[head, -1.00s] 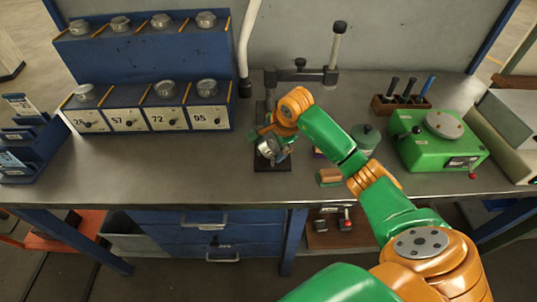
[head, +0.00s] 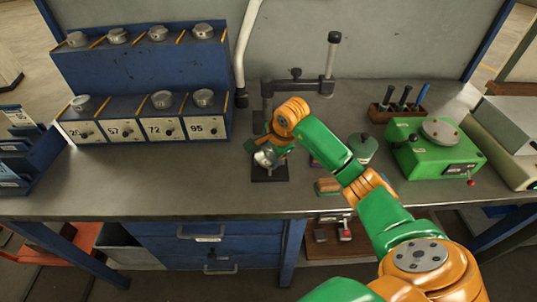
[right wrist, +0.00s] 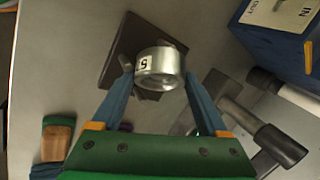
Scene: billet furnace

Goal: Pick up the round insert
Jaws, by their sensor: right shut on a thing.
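The round insert (right wrist: 160,70) is a short silver metal cylinder with a white label, only partly readable. It sits between the two blue fingers of my right gripper (right wrist: 159,80) in the right wrist view, which is shut on it. A dark square plate (right wrist: 122,45) is behind the insert; I cannot tell whether they touch. In the head view the insert (head: 265,157) shows as a small silver shape below my right gripper (head: 270,151), over the dark base plate (head: 271,174) of a stand. The wrist partly hides it. My left gripper is not in view.
A blue two-tier rack (head: 140,75) with several silver round pieces and numbered drawers stands at the left. A post stand with a dark arm (head: 295,82) rises behind the gripper. A green device (head: 437,150) and tool block (head: 400,108) are at the right. The front-left bench is clear.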

